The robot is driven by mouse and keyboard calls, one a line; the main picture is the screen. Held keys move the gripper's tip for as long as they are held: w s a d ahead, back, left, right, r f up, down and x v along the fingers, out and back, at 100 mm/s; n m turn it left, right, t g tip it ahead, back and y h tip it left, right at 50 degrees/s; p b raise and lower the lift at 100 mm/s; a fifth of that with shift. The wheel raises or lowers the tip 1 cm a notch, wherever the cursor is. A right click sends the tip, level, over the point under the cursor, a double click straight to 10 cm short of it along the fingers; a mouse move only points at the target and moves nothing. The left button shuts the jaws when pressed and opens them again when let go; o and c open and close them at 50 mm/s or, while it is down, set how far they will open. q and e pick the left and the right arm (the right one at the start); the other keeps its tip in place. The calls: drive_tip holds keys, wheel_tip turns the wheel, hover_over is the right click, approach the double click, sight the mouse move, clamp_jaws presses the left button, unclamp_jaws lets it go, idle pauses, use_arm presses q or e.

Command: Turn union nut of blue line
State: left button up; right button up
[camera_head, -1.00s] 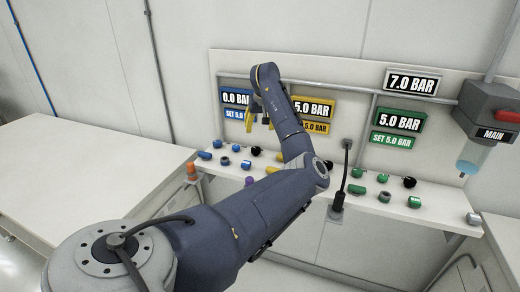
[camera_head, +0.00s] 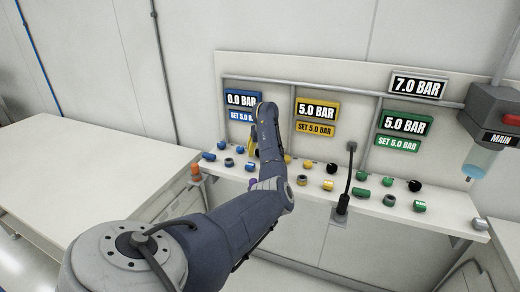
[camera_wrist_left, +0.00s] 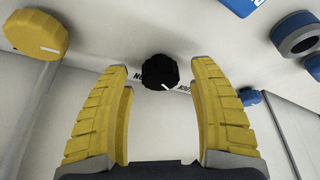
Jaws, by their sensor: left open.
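The blue line has a blue display (camera_head: 241,99) reading 0.0 BAR. Below it on the shelf are blue fittings (camera_head: 209,156) and a grey ring-shaped piece (camera_head: 229,162), which looks like the union nut. The left wrist view shows a grey ring with blue (camera_wrist_left: 298,36) at the upper right, outside my fingers. My left gripper (camera_head: 253,147) is open over the right end of the blue row, partly hidden by its arm. In the wrist view its yellow fingers (camera_wrist_left: 165,110) stand apart, with a black knob (camera_wrist_left: 160,72) beyond the gap. My right gripper is out of view.
Yellow fittings (camera_head: 328,185) and green fittings (camera_head: 388,181) stand along the shelf to the right. A yellow knob (camera_wrist_left: 36,34) is at the upper left in the wrist view. A bare table (camera_head: 80,165) is at left.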

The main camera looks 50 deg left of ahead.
use_arm(q)
drive_tip(key=shift+w+a+f, duration=0.1)
drive_tip(key=shift+a+f, duration=0.15)
drive_tip(key=shift+f, duration=0.3)
drive_tip(key=shift+c, duration=0.2)
drive_tip(key=c, duration=1.3)
